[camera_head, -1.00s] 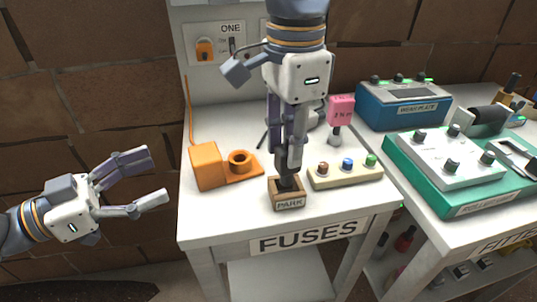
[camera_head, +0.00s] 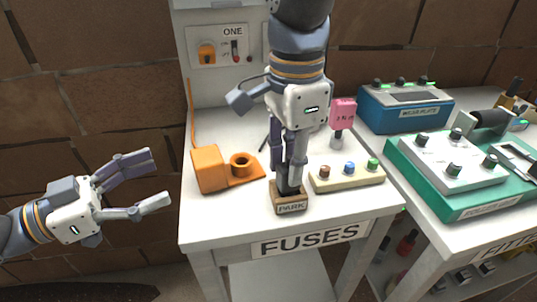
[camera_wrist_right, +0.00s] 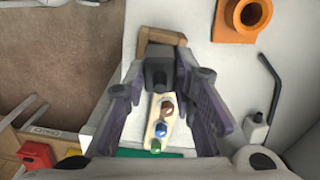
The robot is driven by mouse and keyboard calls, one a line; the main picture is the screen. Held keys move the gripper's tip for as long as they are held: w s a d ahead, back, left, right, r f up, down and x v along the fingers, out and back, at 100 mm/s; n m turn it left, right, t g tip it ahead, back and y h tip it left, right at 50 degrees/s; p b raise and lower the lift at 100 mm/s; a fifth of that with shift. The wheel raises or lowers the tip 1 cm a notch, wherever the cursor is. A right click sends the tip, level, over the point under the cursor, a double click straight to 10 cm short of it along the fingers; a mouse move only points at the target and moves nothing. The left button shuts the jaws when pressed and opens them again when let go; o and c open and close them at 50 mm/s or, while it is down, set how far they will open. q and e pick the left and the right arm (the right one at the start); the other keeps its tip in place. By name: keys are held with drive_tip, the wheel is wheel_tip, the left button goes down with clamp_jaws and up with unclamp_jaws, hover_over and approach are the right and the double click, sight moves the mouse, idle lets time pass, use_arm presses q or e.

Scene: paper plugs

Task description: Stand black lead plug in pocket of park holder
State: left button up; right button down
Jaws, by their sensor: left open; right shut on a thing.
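The park holder (camera_head: 291,206) is a small brown wooden block with a PARK label, near the front edge of the FUSES table. My right gripper (camera_head: 289,186) points down over it, shut on the black lead plug (camera_wrist_right: 159,72). In the head view the plug's lower end meets the holder's pocket, mostly hidden by the fingers; how deep it sits I cannot tell. In the right wrist view the plug is between the fingers, with the holder's wooden rim (camera_wrist_right: 158,38) just beyond it. My left gripper (camera_head: 160,180) is open and empty, left of the table.
An orange block with a ring socket (camera_head: 240,162) stands left of the holder. A cream strip with brown, blue and green knobs (camera_head: 347,176) lies close on its right. A pink tag (camera_head: 342,112) stands behind. The white table (camera_head: 215,225) is clear at front left.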

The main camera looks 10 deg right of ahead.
drive_tip(key=shift+f, duration=0.15)
drive_tip(key=c, duration=1.2)
unclamp_jaws()
drive_tip(key=shift+c, duration=0.2)
drive_tip(key=shift+r, duration=3.5)
